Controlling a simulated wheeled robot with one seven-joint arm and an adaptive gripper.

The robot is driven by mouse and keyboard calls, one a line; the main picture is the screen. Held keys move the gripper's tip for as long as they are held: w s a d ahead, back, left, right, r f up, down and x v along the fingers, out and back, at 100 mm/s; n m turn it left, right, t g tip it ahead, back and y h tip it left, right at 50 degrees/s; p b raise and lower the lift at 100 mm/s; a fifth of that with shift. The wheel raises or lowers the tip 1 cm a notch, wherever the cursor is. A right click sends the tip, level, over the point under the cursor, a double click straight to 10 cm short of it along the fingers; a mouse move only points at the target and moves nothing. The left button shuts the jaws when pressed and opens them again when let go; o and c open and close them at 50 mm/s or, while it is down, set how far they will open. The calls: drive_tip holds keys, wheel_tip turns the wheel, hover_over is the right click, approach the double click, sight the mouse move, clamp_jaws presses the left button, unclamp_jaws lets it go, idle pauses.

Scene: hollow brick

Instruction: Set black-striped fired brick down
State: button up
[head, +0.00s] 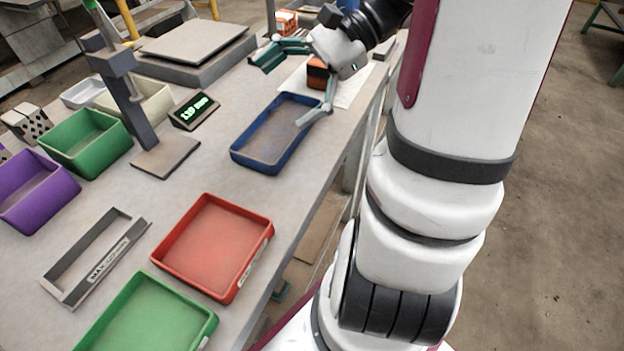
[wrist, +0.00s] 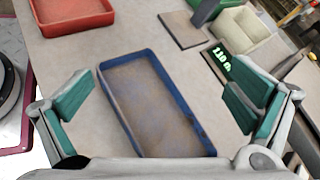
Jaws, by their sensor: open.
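An orange brick with a dark band (head: 317,73) sits on a white sheet (head: 352,88) behind the blue tray, partly hidden by my gripper; it looks like the black-striped brick. My gripper (head: 291,86) is open, its fingers spread wide above the far end of the blue tray. In the wrist view my gripper (wrist: 160,98) has nothing between its fingers, and the brick does not show there. The blue tray (head: 240,158) has a worn brownish floor and looks empty; it also shows below the fingers in the wrist view (wrist: 112,102).
A red tray (head: 212,245) and green tray (head: 150,318) lie nearer, beside a grey metal frame (head: 75,285). A post with a flat base (head: 165,157) and a small display (head: 195,110) stand left of the blue tray. Another orange brick (head: 287,21) is farther back.

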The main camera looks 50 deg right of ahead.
drive_tip(key=s+a+n+g, duration=0.1)
drive_tip(key=a, duration=0.1)
drive_tip(key=s+a+n+g+h, duration=0.1)
drive_tip(key=a+n, duration=0.1)
drive_tip(key=a, duration=0.1)
drive_tip(key=s+a+r+n+g+h, duration=0.1)
drive_tip(key=s+a+n, duration=0.1)
drive_tip(key=shift+a+g, duration=0.4)
drive_tip(key=s+a+n+h, duration=0.3)
drive_tip(key=s+n+h, duration=0.6)
drive_tip(key=s+n, duration=0.4)
drive_tip(key=shift+a+f+n, duration=0.15)
drive_tip(key=shift+f+n, duration=0.1)
drive_tip(key=shift+n, duration=0.05)
drive_tip(key=shift+s, duration=0.1)
